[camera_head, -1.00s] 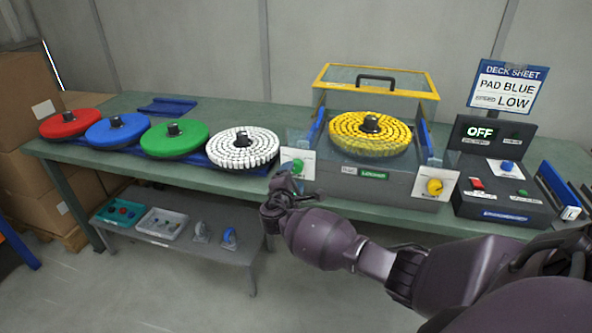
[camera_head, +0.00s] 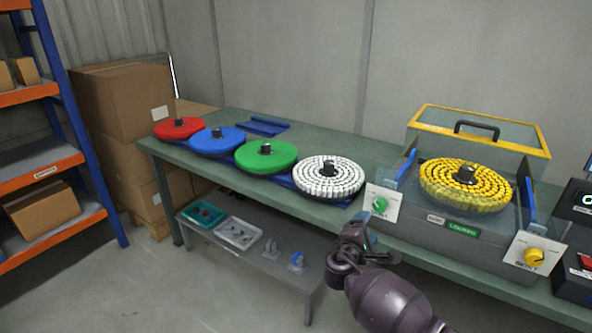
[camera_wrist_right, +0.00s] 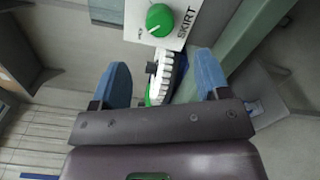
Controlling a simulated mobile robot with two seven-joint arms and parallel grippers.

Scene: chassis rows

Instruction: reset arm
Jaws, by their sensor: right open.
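My right gripper (camera_head: 357,234) is in front of the bench's front edge, below the green knob (camera_head: 380,204) on the machine's white plate. In the right wrist view its two blue fingertips (camera_wrist_right: 162,85) stand apart with nothing held between them. The green knob (camera_wrist_right: 159,20) on a plate marked SKIRT shows beyond the fingers, with the edge of a white and green disc behind the gap. The machine (camera_head: 450,226) holds a yellow segmented pad (camera_head: 440,185), and its clear yellow-framed lid (camera_head: 530,138) is raised. My left gripper is not in view.
Red (camera_head: 178,128), blue (camera_head: 203,139), green (camera_head: 250,158) and white (camera_head: 343,176) discs lie in a row on the green bench (camera_head: 330,136). A low grey shelf (camera_head: 285,287) holds trays and casters. Boxes and an orange-blue rack (camera_head: 75,120) stand left; the floor between is clear.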

